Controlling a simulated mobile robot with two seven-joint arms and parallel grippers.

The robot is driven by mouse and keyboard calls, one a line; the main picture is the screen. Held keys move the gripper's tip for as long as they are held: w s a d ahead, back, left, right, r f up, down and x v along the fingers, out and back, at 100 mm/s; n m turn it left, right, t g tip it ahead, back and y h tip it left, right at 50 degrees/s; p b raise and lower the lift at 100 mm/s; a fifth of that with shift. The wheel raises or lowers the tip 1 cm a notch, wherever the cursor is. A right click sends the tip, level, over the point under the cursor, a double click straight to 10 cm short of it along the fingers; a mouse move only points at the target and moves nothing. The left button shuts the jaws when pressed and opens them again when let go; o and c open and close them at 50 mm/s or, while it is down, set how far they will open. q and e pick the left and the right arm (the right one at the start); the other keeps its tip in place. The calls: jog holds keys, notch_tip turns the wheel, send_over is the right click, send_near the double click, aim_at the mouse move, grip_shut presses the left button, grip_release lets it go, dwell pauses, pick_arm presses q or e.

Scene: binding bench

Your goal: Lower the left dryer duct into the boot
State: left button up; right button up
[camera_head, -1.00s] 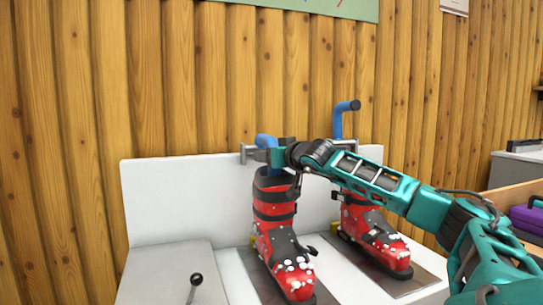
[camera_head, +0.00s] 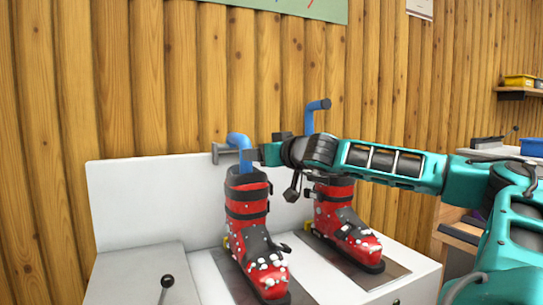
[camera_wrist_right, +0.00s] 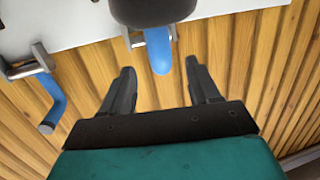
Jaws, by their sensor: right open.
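The left dryer duct (camera_head: 238,143) is a bent blue pipe at the white back panel. Its lower part runs down to the open cuff of the left red boot (camera_head: 245,212); whether its end is inside is hidden. My right gripper (camera_head: 257,154) is just right of this duct. In the right wrist view the right gripper's (camera_wrist_right: 160,72) fingers are spread and hold nothing. The left duct (camera_wrist_right: 159,45) shows there near and between the fingertips, with the dark boot cuff (camera_wrist_right: 150,10) beyond it. My left gripper is not in view.
The right duct (camera_head: 316,108) stands raised above the right red boot (camera_head: 345,222), whose top is partly behind my right arm. A black-knobbed lever (camera_head: 168,282) is at the front left. The white back panel (camera_head: 150,195) stands behind the boots.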

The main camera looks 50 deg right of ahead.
jog(key=shift+v, duration=1.85)
